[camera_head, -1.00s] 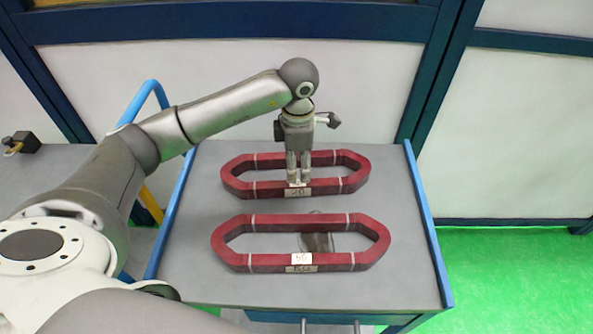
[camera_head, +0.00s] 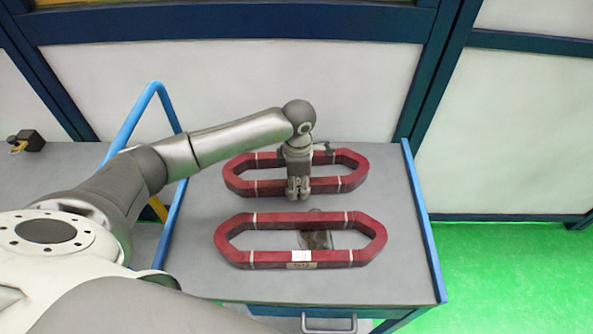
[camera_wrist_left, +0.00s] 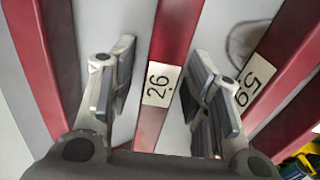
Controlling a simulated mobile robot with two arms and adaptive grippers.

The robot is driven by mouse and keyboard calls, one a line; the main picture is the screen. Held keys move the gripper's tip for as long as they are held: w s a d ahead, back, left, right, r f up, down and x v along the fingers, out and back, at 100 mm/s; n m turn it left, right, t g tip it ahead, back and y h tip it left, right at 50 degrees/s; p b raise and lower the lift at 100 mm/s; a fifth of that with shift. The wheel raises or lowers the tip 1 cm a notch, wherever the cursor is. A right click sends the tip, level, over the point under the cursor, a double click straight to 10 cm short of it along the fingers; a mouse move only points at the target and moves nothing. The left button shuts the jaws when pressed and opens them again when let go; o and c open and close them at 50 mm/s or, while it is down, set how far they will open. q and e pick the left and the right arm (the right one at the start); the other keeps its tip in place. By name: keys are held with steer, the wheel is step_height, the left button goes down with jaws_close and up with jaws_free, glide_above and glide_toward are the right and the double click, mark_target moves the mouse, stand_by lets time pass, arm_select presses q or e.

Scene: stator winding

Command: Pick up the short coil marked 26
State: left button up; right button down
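The coil marked 26 (camera_head: 345,180) is a red, elongated ring with white ties, lying flat at the back of the grey trolley top. Its white label 26 (camera_wrist_left: 160,84) shows in the left wrist view; my fingers cover it in the head view. My left gripper (camera_head: 298,196) points down at the coil's front bar. In the left wrist view my left gripper (camera_wrist_left: 158,88) is open, one finger on each side of the bar, with gaps between. My right gripper is not in view.
A second red coil (camera_head: 233,255), labelled 59 in the left wrist view (camera_wrist_left: 255,80), lies in front, close to the gripper's right finger there. A greyish patch (camera_head: 316,240) shows inside it. The trolley top (camera_head: 400,270) is bare at the front and has blue side rails.

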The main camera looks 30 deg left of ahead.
arm_select(q)
jaws_close()
steer(key=shift+w+r, duration=0.1)
steer(key=shift+w, duration=0.05)
steer(key=shift+r, duration=0.1)
